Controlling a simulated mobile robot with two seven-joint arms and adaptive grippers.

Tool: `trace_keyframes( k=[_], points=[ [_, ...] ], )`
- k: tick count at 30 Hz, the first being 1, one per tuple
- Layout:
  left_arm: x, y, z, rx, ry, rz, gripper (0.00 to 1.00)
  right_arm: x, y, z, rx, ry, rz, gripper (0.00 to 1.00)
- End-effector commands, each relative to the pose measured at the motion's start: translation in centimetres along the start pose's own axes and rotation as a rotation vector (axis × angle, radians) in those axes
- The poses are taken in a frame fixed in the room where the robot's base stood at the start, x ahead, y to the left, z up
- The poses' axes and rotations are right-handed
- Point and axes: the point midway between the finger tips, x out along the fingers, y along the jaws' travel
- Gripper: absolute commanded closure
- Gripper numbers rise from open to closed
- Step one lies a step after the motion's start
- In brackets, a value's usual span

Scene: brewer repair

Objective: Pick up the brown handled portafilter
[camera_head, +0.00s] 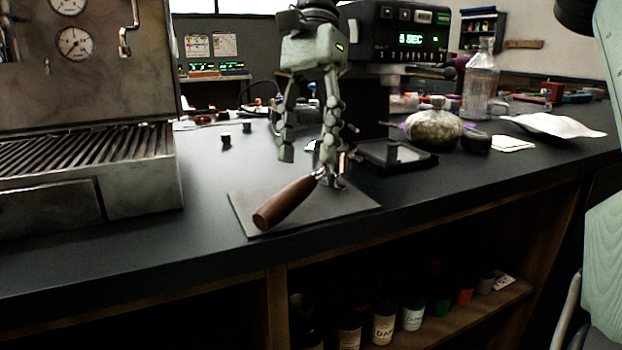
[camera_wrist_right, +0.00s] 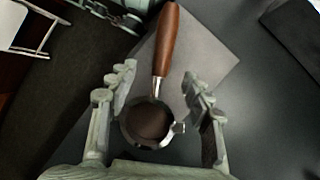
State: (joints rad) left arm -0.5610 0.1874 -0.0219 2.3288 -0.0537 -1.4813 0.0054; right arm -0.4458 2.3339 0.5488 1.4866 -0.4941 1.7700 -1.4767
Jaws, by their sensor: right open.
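The portafilter has a brown wooden handle (camera_head: 287,203) that points toward the counter's front edge. It lies on a thin grey mat (camera_head: 350,203). In the right wrist view its handle (camera_wrist_right: 167,42) points up and its round metal basket (camera_wrist_right: 150,122) sits between my fingers. My right gripper (camera_head: 308,168) is open, fingers pointing down, over the head end of the portafilter. In the right wrist view the open fingers (camera_wrist_right: 158,98) are on either side of the basket and neck, with gaps visible; I cannot tell the exact height. My left gripper is not seen.
An espresso machine (camera_head: 85,110) stands at the left. A grinder with a green display (camera_head: 400,40) is behind my gripper. A glass bottle (camera_head: 480,82), a round jar (camera_head: 434,130) and a white packet (camera_head: 553,125) are to the right. Bare counter lies left of the mat.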

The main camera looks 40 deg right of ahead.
Motion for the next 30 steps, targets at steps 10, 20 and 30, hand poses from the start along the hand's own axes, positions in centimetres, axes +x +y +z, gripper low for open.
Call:
trace_keyframes(
  k=[10, 20, 30],
  points=[
    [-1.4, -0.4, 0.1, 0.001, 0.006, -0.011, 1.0, 4.5, 0.0, 0.1, -0.001, 0.0, 0.0, 0.5],
    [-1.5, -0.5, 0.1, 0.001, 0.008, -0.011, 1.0, 4.6, 0.0, 0.1, 0.0, 0.0, -0.001, 0.61],
    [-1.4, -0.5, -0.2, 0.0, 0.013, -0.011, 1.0, 4.6, 0.0, 0.1, 0.0, 0.0, -0.001, 1.0]
  ],
)
